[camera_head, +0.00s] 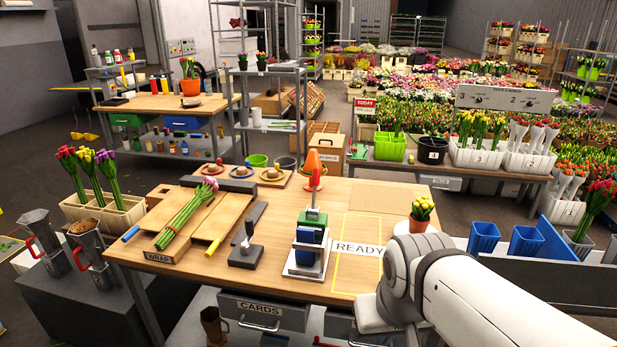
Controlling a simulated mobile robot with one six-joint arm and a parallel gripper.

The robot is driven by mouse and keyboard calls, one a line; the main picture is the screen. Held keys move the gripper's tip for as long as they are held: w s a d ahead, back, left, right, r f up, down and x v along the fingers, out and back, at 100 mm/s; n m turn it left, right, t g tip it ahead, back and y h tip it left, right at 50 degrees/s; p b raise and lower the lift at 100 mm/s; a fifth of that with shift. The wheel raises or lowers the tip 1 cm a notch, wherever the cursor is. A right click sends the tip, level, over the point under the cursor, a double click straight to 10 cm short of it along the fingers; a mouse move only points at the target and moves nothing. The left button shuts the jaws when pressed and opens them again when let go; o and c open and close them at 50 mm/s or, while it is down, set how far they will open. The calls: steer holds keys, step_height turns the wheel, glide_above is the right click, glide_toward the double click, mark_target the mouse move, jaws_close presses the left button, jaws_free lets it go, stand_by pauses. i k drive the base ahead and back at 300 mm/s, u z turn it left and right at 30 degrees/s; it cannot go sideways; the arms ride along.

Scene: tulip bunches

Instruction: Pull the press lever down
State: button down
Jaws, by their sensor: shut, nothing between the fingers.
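A small press (306,248) stands on the wooden table, left of the READY label. It has a pale base, metal uprights, a blue block and a green part above it. A thin upright with a red grip (316,171) rises over the green part and looks like its lever, standing up. A second small device (245,250) with a dark base and a short upright handle stands left of the press. My white arm comes in from the lower right, apart from the press. My gripper's fingers do not show.
A yellow-outlined area with a READY label (357,249) lies right of the press. A potted yellow tulip (421,214) stands near my arm. A wrapping board (184,243) with tulips lies left.

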mark_target(316, 172)
steer(key=i, duration=1)
steer(key=u, duration=0.05)
